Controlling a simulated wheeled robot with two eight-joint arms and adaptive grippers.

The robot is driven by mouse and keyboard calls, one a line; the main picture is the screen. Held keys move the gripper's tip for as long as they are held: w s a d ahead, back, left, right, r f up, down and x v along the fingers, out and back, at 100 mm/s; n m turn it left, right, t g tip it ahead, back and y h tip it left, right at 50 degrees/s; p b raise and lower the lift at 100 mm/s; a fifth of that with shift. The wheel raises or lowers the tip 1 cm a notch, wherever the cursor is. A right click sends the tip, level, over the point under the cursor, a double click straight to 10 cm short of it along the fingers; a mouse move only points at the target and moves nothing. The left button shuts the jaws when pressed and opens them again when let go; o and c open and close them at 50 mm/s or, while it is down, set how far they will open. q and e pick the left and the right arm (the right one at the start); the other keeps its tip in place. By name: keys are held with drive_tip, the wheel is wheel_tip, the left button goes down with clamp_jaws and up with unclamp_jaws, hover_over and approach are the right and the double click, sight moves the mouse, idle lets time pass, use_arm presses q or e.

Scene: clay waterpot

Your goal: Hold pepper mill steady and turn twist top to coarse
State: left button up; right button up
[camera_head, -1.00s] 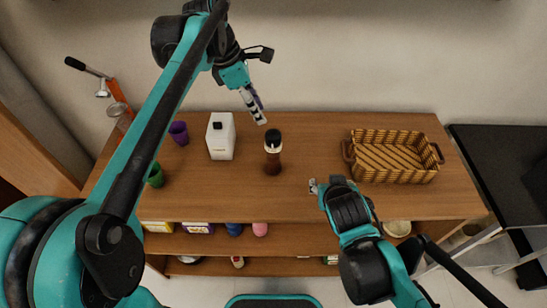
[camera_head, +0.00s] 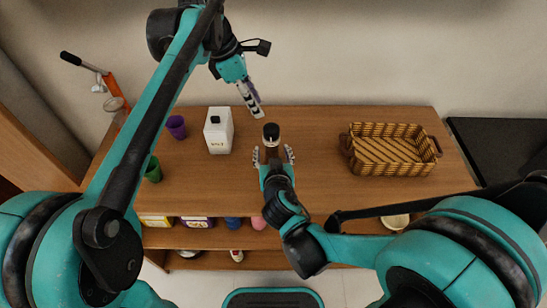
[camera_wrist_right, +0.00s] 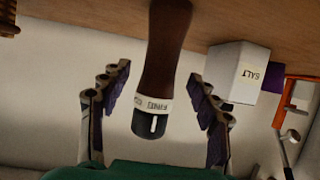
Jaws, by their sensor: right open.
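The pepper mill (camera_head: 271,134) stands on the wooden shelf top, with a dark cap, a light band and a brown body. In the right wrist view the mill (camera_wrist_right: 166,50) shows upside down between my right fingers, its band lettered and its dark top marked with a white line. My right gripper (camera_head: 273,156) is open at the near side of the mill, one finger on each side, with gaps visible to both fingers. My left gripper (camera_head: 256,112) is above and behind the mill, near the shelf's back edge; whether its fingers are apart is unclear.
A white salt box (camera_head: 218,132) stands left of the mill, with a purple cup (camera_head: 176,127) and a green cup (camera_head: 153,170) farther left. A wicker basket (camera_head: 390,150) sits at the right. The top between mill and basket is clear.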

sight(272, 151)
drive_tip(key=shift+x, duration=1.75)
